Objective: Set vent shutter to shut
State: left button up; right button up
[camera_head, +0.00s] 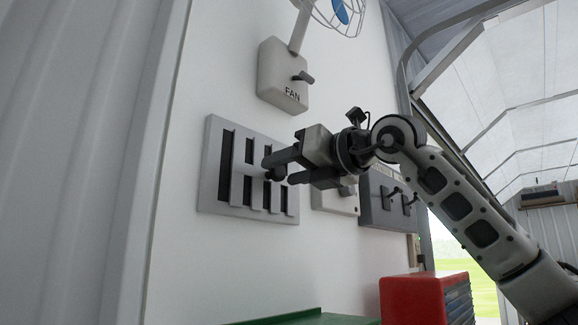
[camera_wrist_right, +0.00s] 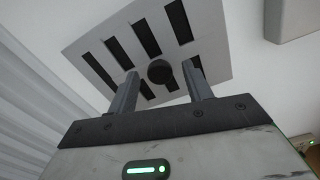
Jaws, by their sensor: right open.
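The vent shutter (camera_head: 211,160) is a light grey square panel on the white wall, with several dark vertical slots showing. It also fills the upper part of the right wrist view (camera_wrist_right: 216,66). A dark round knob (camera_wrist_right: 159,71) stands out from its face, between and beyond the fingertips in that view. My right gripper (camera_head: 278,170) is open in front of the panel, fingers pointing at it, and covers part of its right side. In the right wrist view the two fingers (camera_wrist_right: 160,85) are spread either side of the knob; I cannot tell whether they touch it. My left gripper is not in view.
A grey box labelled FAN (camera_head: 284,78) with a dark lever is above the shutter, below a wire-caged fan (camera_head: 340,12). A dark grey switch box (camera_head: 377,208) is behind my right arm. A red case (camera_head: 410,300) and a green surface (camera_head: 300,318) are below.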

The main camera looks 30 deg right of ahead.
grip_shut()
jog(key=shift+s+a+f+b, duration=0.1)
jog(key=shift+s+a+b, duration=0.1)
jog(key=shift+a+b, duration=0.25)
jog(key=shift+s+a+f+b, duration=0.15)
jog(key=shift+a+b, duration=0.1)
jog(key=shift+a, duration=0.35)
jog(key=shift+a+r, duration=0.2)
jog(key=shift+a, duration=0.05)
grip_release()
jog(key=shift+s, duration=0.1)
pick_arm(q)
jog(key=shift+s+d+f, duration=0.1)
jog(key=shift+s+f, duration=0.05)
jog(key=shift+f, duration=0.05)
